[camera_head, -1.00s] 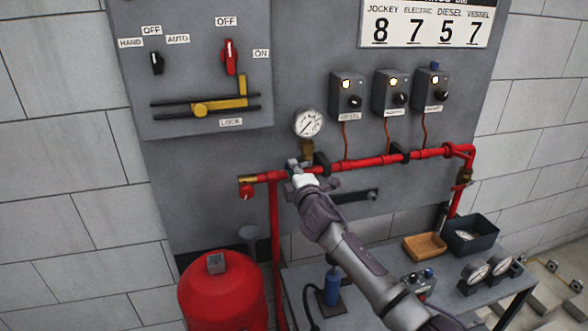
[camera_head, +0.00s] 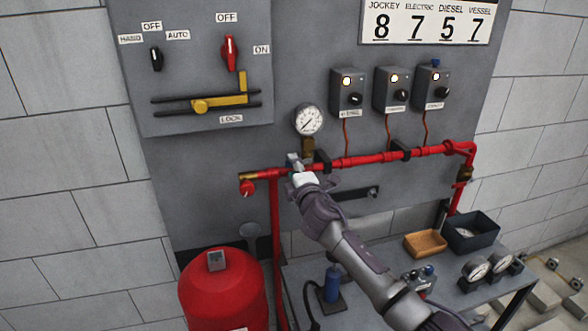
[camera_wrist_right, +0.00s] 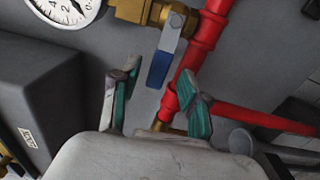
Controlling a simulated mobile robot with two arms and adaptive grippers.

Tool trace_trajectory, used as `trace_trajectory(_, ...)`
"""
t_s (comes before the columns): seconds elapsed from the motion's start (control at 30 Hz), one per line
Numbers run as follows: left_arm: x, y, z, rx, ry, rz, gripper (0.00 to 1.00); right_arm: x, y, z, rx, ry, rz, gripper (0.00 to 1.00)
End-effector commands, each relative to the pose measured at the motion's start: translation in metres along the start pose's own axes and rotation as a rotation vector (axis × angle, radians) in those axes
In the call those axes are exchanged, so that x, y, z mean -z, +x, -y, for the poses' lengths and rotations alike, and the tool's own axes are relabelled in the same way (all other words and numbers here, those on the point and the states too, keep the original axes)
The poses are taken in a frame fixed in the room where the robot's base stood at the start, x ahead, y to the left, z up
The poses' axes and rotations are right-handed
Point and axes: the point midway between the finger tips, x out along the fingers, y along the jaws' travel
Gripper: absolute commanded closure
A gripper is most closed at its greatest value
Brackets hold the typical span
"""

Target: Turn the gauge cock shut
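The gauge cock is a brass fitting (camera_head: 307,147) under the round white pressure gauge (camera_head: 309,120) on the panel. In the right wrist view its brass body (camera_wrist_right: 150,11) is at the top, beside part of the gauge (camera_wrist_right: 66,8). Its lever has a blue grip (camera_wrist_right: 158,70) that points down in that picture. My right gripper (camera_head: 296,161) is at the red pipe, just below the cock. In the right wrist view the right gripper (camera_wrist_right: 160,84) is open, with teal pads on either side of the blue grip's end. Contact with the lever is not visible. My left gripper is not in view.
A red pipe (camera_head: 375,159) runs across the panel behind my right gripper. A red tank (camera_head: 222,292) stands below left. A grey bench (camera_head: 385,262) at lower right carries a wooden tray (camera_head: 425,244), a dark bin (camera_head: 472,234) and loose gauges. Control boxes (camera_head: 391,91) sit above right.

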Motion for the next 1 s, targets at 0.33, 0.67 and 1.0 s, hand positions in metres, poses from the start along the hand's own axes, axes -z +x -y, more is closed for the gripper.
trace_trajectory(0.33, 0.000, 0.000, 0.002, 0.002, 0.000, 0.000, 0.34, -0.001, -0.009, -0.001, -0.004, 0.001, 0.001, 0.55)
trace_trajectory(0.67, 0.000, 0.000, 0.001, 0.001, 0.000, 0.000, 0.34, -0.001, -0.058, 0.000, -0.001, 0.001, -0.001, 0.55)
trace_trajectory(1.0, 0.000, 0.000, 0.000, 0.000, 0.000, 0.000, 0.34, 0.000, -0.109, 0.001, 0.001, 0.001, -0.001, 0.55)
